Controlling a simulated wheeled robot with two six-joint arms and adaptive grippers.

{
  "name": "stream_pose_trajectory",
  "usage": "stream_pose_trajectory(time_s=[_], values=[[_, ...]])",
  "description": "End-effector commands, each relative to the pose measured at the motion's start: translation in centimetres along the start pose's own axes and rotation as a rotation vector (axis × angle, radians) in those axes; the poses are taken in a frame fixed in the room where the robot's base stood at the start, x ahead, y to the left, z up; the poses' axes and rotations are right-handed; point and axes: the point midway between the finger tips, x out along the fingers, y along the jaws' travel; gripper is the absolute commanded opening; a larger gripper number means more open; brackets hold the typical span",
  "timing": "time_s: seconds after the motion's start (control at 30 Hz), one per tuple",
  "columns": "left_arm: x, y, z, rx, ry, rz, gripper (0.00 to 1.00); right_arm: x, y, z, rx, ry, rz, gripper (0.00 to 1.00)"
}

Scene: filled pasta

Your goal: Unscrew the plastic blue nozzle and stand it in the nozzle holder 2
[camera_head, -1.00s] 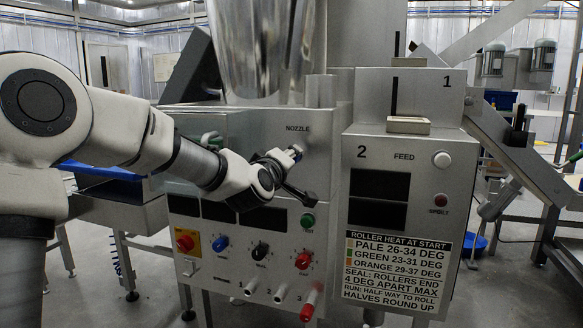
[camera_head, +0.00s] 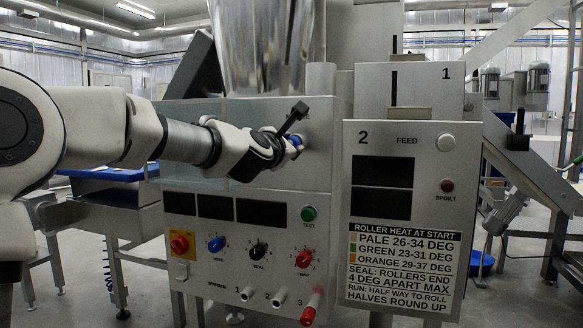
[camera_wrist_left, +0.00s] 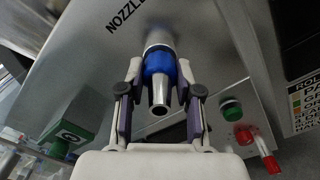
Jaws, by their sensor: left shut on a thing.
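The blue plastic nozzle (camera_head: 297,141) is at the outlet on the upper front of the steel machine. In the left wrist view the nozzle (camera_wrist_left: 159,66) has a blue body and a silver tip pointing toward the camera, with a silver collar directly behind it. I cannot tell whether its thread is still engaged. My left gripper (camera_head: 291,144) is shut on it, one finger on each side in the wrist view (camera_wrist_left: 159,72). Holder 2 seems to be the middle stub (camera_head: 278,296) low on the machine front, bare. My right gripper is out of view.
A pale stub (camera_head: 246,293) stands left of the middle one, and a red nozzle (camera_head: 310,309) sits on the right one. Knobs, including a blue knob (camera_head: 216,244), and a green button (camera_head: 308,214) lie between outlet and stubs. A control box (camera_head: 402,215) projects at right.

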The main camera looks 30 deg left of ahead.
Motion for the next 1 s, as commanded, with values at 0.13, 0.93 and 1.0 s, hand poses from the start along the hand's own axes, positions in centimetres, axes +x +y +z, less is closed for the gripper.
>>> stream_pose_trajectory(time_s=[0.13,0.93,1.0], values=[[0.0,-0.2,-0.1,-0.118,0.002,-0.004,0.00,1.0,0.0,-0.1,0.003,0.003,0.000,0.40],[0.0,-0.2,-0.1,-1.118,0.006,-0.004,0.00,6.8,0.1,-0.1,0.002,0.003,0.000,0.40],[0.0,-0.2,-0.1,-1.116,0.007,-0.004,0.00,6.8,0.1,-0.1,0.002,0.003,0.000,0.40]])
